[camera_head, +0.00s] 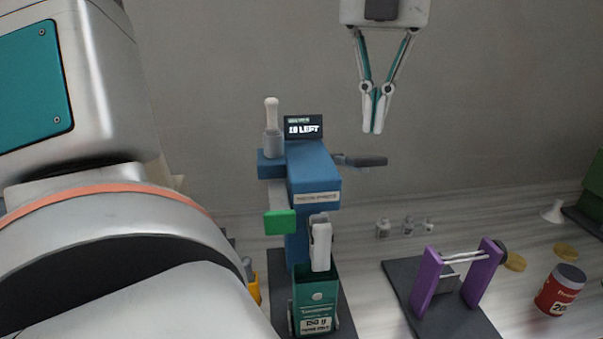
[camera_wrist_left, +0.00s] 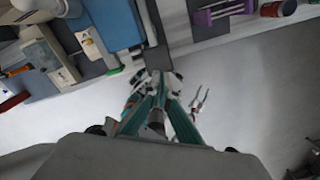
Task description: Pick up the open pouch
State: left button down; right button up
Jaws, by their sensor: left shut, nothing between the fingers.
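The open pouch (camera_head: 315,302) is dark green with a white-printed label and stands upright at the foot of a blue machine in the head view. Its top is open, and a white clamp-like part (camera_head: 320,246) hangs just above its mouth. My left gripper (camera_head: 375,128) is high in the head view, above and right of the machine, well apart from the pouch. Its fingers are together, pointing down, with nothing between them. The left wrist view also shows this gripper (camera_wrist_left: 156,85); I cannot make out the pouch there.
The blue machine (camera_head: 312,178) has a small display, a green tab (camera_head: 280,222) and a dark handle (camera_head: 362,160) sticking out right. A purple stand (camera_head: 428,283), a red can (camera_head: 560,290) and small bottles are right of it. My arm covers the left side.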

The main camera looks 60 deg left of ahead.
aim_at(315, 300)
jog(key=k+l, duration=1.15)
jog(key=l, duration=0.3)
